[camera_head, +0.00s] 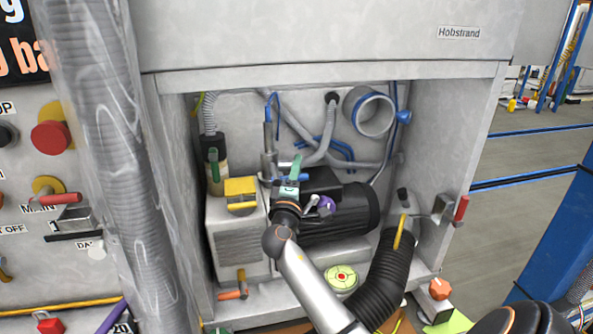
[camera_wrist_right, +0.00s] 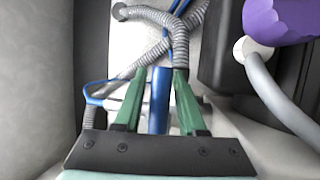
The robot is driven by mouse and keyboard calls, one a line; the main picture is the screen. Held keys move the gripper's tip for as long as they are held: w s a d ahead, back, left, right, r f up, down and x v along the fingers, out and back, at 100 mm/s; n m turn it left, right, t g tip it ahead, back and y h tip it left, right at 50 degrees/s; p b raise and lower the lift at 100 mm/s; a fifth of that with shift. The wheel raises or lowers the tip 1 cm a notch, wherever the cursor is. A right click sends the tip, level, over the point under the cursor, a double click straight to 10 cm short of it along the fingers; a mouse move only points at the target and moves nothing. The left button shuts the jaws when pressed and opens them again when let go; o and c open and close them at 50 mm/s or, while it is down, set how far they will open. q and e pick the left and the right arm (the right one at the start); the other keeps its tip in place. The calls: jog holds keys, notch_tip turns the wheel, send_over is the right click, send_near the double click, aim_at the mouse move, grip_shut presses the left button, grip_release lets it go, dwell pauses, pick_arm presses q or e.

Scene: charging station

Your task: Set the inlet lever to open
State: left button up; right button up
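No label reading "inlet" is legible, so I cannot tell for certain which lever is the inlet one. My right gripper (camera_head: 294,168) reaches into the open cabinet, in front of the pipes left of the black motor. In the right wrist view its two green fingers (camera_wrist_right: 156,78) are spread apart. A blue bar (camera_wrist_right: 158,100), possibly a lever handle, shows between them with a gap on each side. I cannot tell how deep it lies. A short blue piece (camera_head: 304,177) shows beside the gripper in the head view. My left gripper is not in view.
The cabinet holds a black motor (camera_head: 345,215), a grey box with a yellow top (camera_head: 241,190), and a black corrugated hose (camera_head: 383,283). A red-handled lever (camera_head: 461,208) is on the right wall. A purple part (camera_wrist_right: 285,20) is close at the wrist view's upper right.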

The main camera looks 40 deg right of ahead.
grip_shut()
dwell(1.1)
